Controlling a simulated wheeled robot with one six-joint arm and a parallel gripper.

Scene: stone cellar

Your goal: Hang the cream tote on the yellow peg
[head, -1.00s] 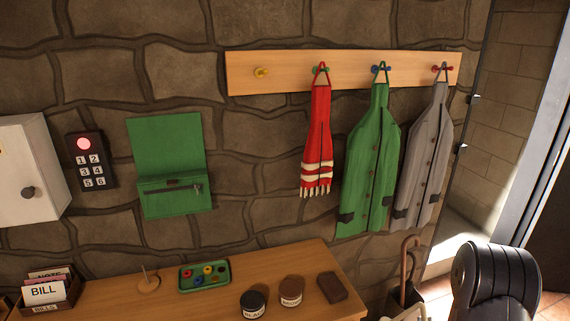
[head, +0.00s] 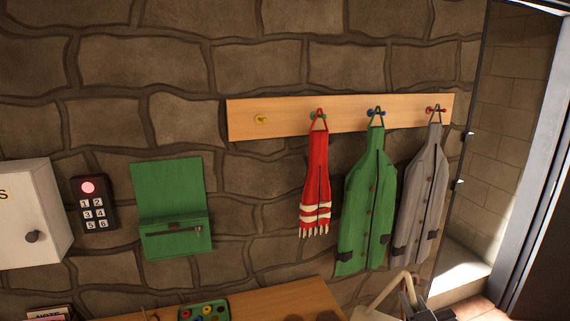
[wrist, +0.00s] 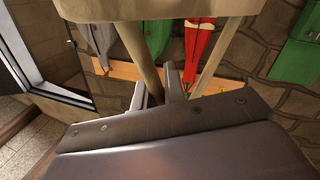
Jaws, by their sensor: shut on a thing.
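The cream tote (head: 368,313) shows at the bottom edge of the head view, mostly cut off, with its handle loop upright. My gripper (head: 413,301) is at that handle. In the wrist view my gripper (wrist: 157,88) is shut on a strap of the cream tote (wrist: 160,10), whose body fills the top of the picture. The yellow peg (head: 261,119) is at the left end of the wooden rail and is bare. My gripper is well below and to the right of it.
The wooden rail (head: 285,117) also holds a red scarf (head: 315,180), a green coat (head: 367,200) and a grey coat (head: 420,195). A green wall pouch (head: 168,190) hangs left. A wooden bench (head: 270,297) stands below. Bare wall lies under the yellow peg.

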